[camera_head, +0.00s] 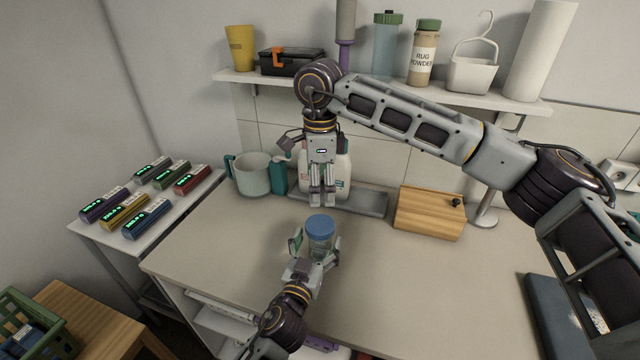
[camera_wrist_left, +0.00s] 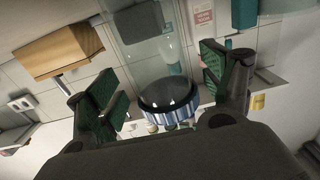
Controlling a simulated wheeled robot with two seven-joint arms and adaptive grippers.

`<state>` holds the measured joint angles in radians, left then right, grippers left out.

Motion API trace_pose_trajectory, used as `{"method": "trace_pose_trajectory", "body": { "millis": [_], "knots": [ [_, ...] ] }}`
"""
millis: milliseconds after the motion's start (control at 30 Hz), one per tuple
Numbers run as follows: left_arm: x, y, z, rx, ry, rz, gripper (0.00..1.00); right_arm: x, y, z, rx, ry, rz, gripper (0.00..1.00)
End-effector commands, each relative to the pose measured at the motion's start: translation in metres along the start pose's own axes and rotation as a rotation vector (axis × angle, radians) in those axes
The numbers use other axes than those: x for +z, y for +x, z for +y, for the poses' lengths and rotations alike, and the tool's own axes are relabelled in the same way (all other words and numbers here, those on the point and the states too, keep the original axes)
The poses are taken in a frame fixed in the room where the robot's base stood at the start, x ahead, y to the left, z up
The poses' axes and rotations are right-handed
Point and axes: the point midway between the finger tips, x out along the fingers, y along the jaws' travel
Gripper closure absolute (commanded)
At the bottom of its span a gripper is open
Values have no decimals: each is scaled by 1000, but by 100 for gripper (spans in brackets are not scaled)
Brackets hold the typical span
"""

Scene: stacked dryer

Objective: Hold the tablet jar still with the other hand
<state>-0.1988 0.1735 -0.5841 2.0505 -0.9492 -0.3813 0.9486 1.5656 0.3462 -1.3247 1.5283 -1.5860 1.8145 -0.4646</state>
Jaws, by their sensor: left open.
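The tablet jar (camera_head: 321,229), clear with a blue lid, stands upright on the worktop (camera_head: 220,232) in the head view. My left gripper (camera_head: 316,250) is open, with one finger on either side of the jar. In the left wrist view, which is upside down, the clear jar (camera_wrist_left: 150,62) and its ribbed lid (camera_wrist_left: 172,112) sit between the green finger pads, with gaps visible on both sides. My right gripper (camera_head: 322,198) points down just above and behind the lid. Its fingers are close together, and I cannot tell whether they are shut.
A wooden box (camera_head: 430,212) stands at the back right, and a pale mug (camera_head: 254,174) at the back left. White bottles (camera_head: 343,170) stand behind my right gripper. A shelf (camera_head: 400,88) runs above. A side table with several coloured devices (camera_head: 148,218) is on the left. The worktop right of the jar is clear.

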Motion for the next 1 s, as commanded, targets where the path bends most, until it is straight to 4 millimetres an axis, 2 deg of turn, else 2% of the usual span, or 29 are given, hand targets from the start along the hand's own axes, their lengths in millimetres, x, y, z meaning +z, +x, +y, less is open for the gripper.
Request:
{"method": "trace_pose_trajectory", "body": {
  "millis": [1000],
  "knots": [
    [1, -69, 0, -1, -1, -2, 19, 0, 0, 0, 0, 0, 0, 9]
  ]
}}
